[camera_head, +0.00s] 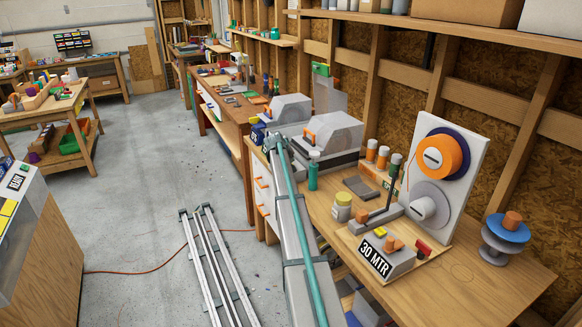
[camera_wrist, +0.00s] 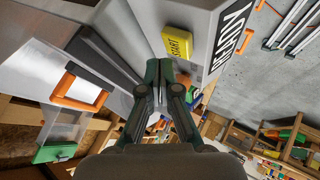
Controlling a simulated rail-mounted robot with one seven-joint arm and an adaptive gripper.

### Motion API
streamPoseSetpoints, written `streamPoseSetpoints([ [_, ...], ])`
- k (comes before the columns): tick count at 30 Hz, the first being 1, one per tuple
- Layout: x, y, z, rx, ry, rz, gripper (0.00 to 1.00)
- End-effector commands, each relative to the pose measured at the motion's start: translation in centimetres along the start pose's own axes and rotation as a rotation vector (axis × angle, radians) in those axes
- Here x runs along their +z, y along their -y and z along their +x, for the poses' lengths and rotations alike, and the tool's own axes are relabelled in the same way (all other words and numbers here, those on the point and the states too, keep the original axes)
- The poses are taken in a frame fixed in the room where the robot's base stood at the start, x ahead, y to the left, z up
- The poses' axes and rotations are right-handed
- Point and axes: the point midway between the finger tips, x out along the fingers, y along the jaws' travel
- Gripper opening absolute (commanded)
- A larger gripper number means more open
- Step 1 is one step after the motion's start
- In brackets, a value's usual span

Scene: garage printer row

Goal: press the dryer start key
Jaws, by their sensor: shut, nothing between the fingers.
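The yellow start key (camera_wrist: 178,43), marked START, is on the front of a grey dryer (camera_wrist: 213,22) in the wrist view, beside a large black-and-white label. My gripper (camera_wrist: 159,68) is shut and empty. Its dark green fingertips appear just below and left of the key in the picture, close to the dryer's face. I cannot tell whether they touch it. In the head view my arm reaches away to the grey machines on the bench, and my gripper (camera_head: 273,142) is small at its far end. The key cannot be made out there.
An orange handle (camera_wrist: 80,88) stands out from a grey lid left of my gripper. Rails (camera_head: 215,260) lie on the open floor to the left.

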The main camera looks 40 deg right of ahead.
Motion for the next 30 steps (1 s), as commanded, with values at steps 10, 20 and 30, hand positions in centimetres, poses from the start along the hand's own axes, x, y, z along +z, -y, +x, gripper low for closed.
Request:
streamPoseSetpoints([
  [10,0.0,0.0,0.0,0.0,0.0,0.0,0.0],
  [20,0.16,0.16,0.22,0.0,0.0,0.0,0.0],
  [30,0.44,0.44,0.61,0.0,0.0,0.0,0.0],
])
